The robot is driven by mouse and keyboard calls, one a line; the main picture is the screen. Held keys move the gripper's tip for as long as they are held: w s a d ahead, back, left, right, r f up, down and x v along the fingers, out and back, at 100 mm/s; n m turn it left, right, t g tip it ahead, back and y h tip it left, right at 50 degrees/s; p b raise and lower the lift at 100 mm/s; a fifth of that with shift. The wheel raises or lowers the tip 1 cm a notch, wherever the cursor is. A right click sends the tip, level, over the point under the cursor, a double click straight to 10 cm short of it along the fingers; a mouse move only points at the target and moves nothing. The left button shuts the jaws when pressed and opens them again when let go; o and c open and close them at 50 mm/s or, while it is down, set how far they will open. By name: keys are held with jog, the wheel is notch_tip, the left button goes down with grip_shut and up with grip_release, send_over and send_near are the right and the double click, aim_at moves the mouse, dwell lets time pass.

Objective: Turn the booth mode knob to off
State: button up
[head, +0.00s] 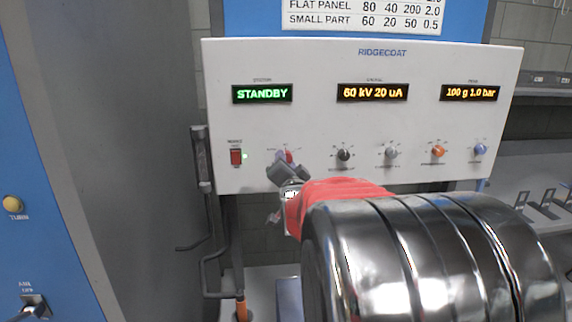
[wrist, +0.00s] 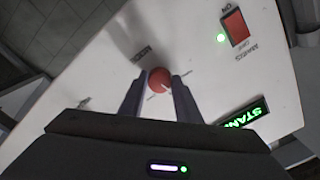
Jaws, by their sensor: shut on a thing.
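A small red knob (head: 289,156) sits on the lower left of the white RIDGECOAT panel (head: 330,128). Its label is too small to read, so I cannot confirm it is the booth mode knob. My gripper (head: 284,170) reaches up to it from below and partly hides it. In the wrist view, the red knob (wrist: 159,80) lies between the two fingers of my gripper (wrist: 158,84), which are shut on it. A pale mark shows on the knob's face, but the setting it points to is unclear. The green display (head: 262,94) reads STANDBY.
A black knob (head: 344,155), a grey knob (head: 391,153), an orange knob (head: 438,151) and a blue knob (head: 480,149) line the panel to the right. A blue cabinet (head: 45,130) stands at the left.

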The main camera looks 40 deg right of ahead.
jog(key=shift+m, duration=1.3)
jog(key=shift+f, duration=0.1)
jog(key=o, duration=1.1)
jog(key=shift+c, duration=0.2)
jog(key=v, duration=1.3)
jog(key=shift+s+a, duration=0.3)
